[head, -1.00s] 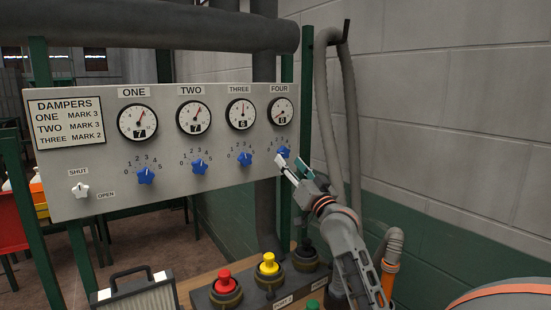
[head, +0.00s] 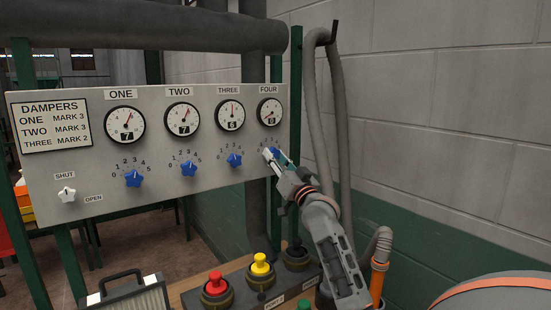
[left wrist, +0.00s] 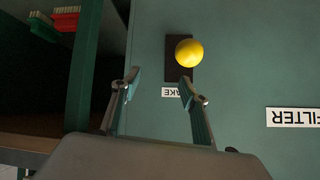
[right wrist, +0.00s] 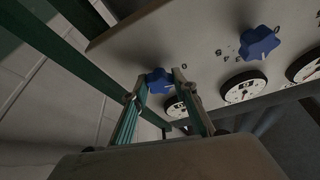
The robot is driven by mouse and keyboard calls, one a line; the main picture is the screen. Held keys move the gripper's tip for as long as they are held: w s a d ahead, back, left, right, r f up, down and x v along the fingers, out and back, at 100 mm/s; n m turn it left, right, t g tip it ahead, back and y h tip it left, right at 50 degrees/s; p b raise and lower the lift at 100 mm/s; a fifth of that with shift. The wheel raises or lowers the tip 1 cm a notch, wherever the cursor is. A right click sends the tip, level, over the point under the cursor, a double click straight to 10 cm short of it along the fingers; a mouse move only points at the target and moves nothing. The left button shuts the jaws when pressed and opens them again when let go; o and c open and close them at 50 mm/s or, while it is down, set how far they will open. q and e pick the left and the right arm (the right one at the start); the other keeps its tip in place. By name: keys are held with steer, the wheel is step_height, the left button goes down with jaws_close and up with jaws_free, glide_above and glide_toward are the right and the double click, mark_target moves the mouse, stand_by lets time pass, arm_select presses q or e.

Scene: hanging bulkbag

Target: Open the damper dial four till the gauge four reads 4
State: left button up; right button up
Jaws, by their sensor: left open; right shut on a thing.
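Damper dial four is a blue star-shaped knob (head: 268,153) at the right end of the grey panel, partly hidden behind my right gripper (head: 273,157). In the right wrist view the knob (right wrist: 159,79) sits between the fingertips of my right gripper (right wrist: 162,92), which is shut on it. Gauge four (head: 270,112) is a round white dial right above the knob. Its needle points to the lower left, at the low end; the digit in its window is too small to read surely. My left gripper (left wrist: 160,78) is open and empty, and shows only in the left wrist view.
Blue dials three (head: 234,160), two (head: 188,168) and one (head: 133,179) are to the left. A white shut/open knob (head: 66,194) is at lower left. Grey hoses (head: 325,100) hang right of the panel. A yellow ball knob (left wrist: 190,52) lies ahead of my left gripper.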

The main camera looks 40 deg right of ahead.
steer(key=shift+m, duration=0.4)
steer(key=shift+a+r+m+g+h, duration=0.1)
steer(key=shift+m+g+h, duration=0.65)
steer(key=shift+m, duration=1.05)
steer(key=shift+a+r+m+g+h, duration=0.1)
steer(key=shift+m+g+h, duration=0.35)
steer(key=shift+m+h, duration=0.95)
steer(key=shift+m+y, duration=0.35)
steer(key=shift+m, duration=0.15)
steer(key=o, duration=1.1)
